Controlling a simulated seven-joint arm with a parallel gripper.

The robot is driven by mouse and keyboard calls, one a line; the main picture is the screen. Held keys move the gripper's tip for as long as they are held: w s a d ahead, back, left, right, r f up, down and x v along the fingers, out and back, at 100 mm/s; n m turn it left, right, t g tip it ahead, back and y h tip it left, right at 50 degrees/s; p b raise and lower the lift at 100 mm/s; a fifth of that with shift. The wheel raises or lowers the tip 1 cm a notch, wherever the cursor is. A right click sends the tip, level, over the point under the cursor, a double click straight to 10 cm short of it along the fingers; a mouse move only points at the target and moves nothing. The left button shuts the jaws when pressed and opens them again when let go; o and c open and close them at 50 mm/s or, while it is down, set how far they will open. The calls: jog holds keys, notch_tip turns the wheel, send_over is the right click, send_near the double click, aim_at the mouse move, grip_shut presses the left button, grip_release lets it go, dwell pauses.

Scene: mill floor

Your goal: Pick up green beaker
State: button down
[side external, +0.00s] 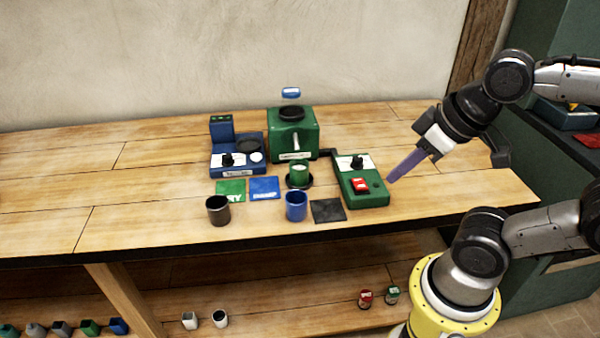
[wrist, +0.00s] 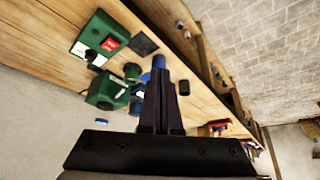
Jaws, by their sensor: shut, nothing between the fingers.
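A green beaker (side external: 299,173) stands on a dark round plate between the green machine and the blue beaker, with something pale inside it. In the wrist view, a small green cylinder that appears to be this beaker (wrist: 132,72) shows left of the fingers. My gripper (side external: 391,180) is shut and empty, pointing down-left, just right of the green control box (side external: 372,202) and apart from the beaker. Its long fingers (wrist: 159,72) reach up the middle of the wrist view and hide part of the bench there.
A blue beaker (side external: 296,206) and a black beaker (side external: 218,210) stand near the front edge. Green (side external: 231,188), blue (side external: 264,187) and black (side external: 328,210) mats lie flat. A blue device (side external: 235,160) and green machine (side external: 293,135) stand behind. The bench's left side is clear.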

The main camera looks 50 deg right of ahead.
jog(key=shift+c, duration=0.2)
grip_release()
dwell(0.3)
jog(key=w+r+m, duration=0.5)
jog(key=r+m, duration=0.1)
jog(key=m, duration=0.2)
jog(key=m+g, duration=0.5)
jog(key=m, duration=0.6)
send_over(300, 165)
jog(key=s+a, duration=0.1)
jog(key=s, duration=0.1)
notch_tip(300, 165, down, 19)
jog(key=shift+w+a+f, duration=0.1)
jog(key=shift+w+f, duration=0.15)
jog(key=shift+f, duration=1.1)
jog(key=shift+w+a+f, duration=0.1)
jog(key=shift+w+f, duration=0.1)
jog(key=shift+f, duration=1.15)
